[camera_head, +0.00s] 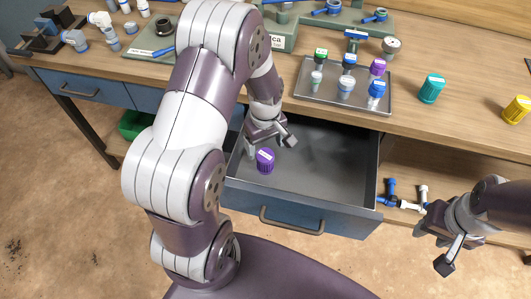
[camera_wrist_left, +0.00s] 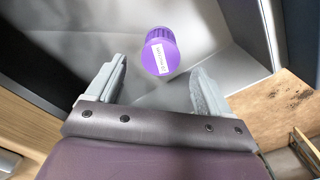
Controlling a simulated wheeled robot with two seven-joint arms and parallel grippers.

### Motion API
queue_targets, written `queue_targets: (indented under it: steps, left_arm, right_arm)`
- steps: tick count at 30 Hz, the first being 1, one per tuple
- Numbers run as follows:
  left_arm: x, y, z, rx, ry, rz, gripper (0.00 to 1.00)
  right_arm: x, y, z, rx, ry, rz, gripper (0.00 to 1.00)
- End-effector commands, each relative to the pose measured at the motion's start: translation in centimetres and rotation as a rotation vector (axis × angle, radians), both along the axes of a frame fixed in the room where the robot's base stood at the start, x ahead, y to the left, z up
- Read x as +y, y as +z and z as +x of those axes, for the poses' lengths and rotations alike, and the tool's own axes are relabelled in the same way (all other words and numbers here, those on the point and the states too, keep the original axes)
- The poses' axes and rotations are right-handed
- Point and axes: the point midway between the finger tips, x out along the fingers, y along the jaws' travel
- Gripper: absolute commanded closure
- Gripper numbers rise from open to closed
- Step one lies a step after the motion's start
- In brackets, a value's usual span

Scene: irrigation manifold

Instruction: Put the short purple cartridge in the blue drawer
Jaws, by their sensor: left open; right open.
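The short purple cartridge (camera_head: 265,161) is inside the open blue drawer (camera_head: 345,222), near the drawer's left side. In the left wrist view the purple cartridge (camera_wrist_left: 160,52) shows its white label and lies just beyond the fingertips, apart from them. My left gripper (camera_head: 270,143) is open and reaches down into the drawer; its fingers (camera_wrist_left: 158,85) are spread with nothing between them. My right gripper (camera_head: 450,245) is open and empty, to the right of the drawer. I cannot tell whether the cartridge rests fully on the drawer floor.
A grey tray (camera_head: 300,93) on the bench holds several small cartridges, one with a purple top (camera_head: 377,68). A teal cartridge (camera_head: 431,88) and a yellow one (camera_head: 517,109) stand to its right. Blue and white fittings (camera_head: 391,193) lie on the lower shelf. The drawer's right half is empty.

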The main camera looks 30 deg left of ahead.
Motion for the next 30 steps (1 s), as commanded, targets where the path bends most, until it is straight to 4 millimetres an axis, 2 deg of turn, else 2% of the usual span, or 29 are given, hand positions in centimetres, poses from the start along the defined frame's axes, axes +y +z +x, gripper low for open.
queue_targets:
  steps: [1, 3, 8, 11, 15, 18, 20, 30]
  left_arm:
    - [0.0, 1.5, 0.1, -0.003, 0.000, 0.001, 0.19]
    - [0.0, 2.9, 0.0, -0.003, 0.000, 0.001, 0.19]
    - [-0.2, 4.9, -0.2, -0.003, -0.025, 0.001, 0.19]
    - [-1.8, 7.1, -1.9, -0.029, -0.249, 0.007, 0.19]
    - [-4.4, 9.7, -6.1, -0.083, -0.709, 0.033, 0.19]
    - [-5.3, 10.3, -8.3, -0.107, -0.921, 0.051, 0.19]
    - [-5.5, 10.5, -9.0, -0.111, -0.980, 0.056, 0.19]
    - [-5.5, 10.4, -9.1, -0.110, -0.995, 0.056, 0.19]
  right_arm:
    - [0.0, 0.3, 0.0, 0.000, 0.000, 0.000, 0.57]
    - [0.0, 0.5, 0.0, 0.000, 0.000, 0.000, 0.57]
    - [0.0, 0.6, 0.0, 0.000, 0.000, 0.000, 0.57]
    - [0.0, 0.6, 0.0, 0.000, 0.000, 0.000, 0.57]
    - [0.0, 0.6, 0.0, 0.000, 0.000, 0.000, 0.57]
    - [0.0, 0.6, 0.0, 0.000, 0.000, 0.000, 0.57]
    - [0.0, 0.6, 0.0, 0.000, 0.000, 0.000, 0.57]
    - [0.0, 0.6, 0.0, 0.000, 0.000, 0.000, 0.57]
